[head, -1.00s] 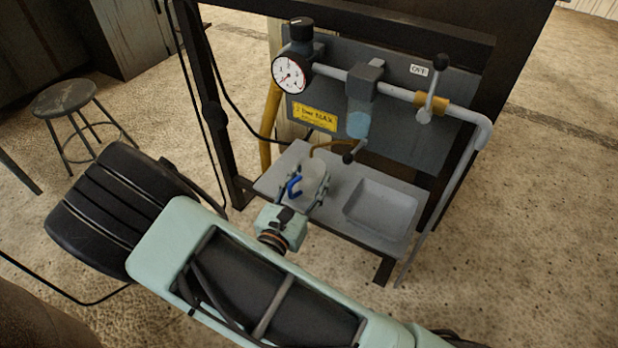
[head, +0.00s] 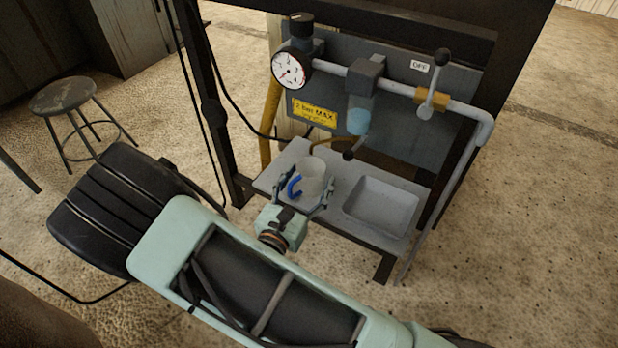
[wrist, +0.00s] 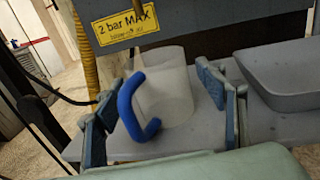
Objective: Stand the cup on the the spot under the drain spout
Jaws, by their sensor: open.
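A pale translucent cup (head: 313,177) with a blue handle stands upright on the grey shelf (head: 345,171). It also shows in the wrist view (wrist: 168,85), its blue handle toward the camera. My gripper (head: 306,187) is open, with one finger on each side of the cup. In the wrist view, gaps show between the fingers (wrist: 158,112) and the cup wall. A clear bowl with bluish contents (head: 359,118) hangs under a dark block on the pipe. A small dark-knobbed drain (head: 354,151) sits below it, to the upper right of the cup. The spot beneath it is not clearly marked.
A grey tray (head: 381,205) sits on the shelf right of the cup. A gauge (head: 291,71) and a yellow-collared lever valve (head: 431,100) are on the pipe above. A dark frame post (head: 213,115) stands at left. A yellow sign (wrist: 125,23) is behind the cup.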

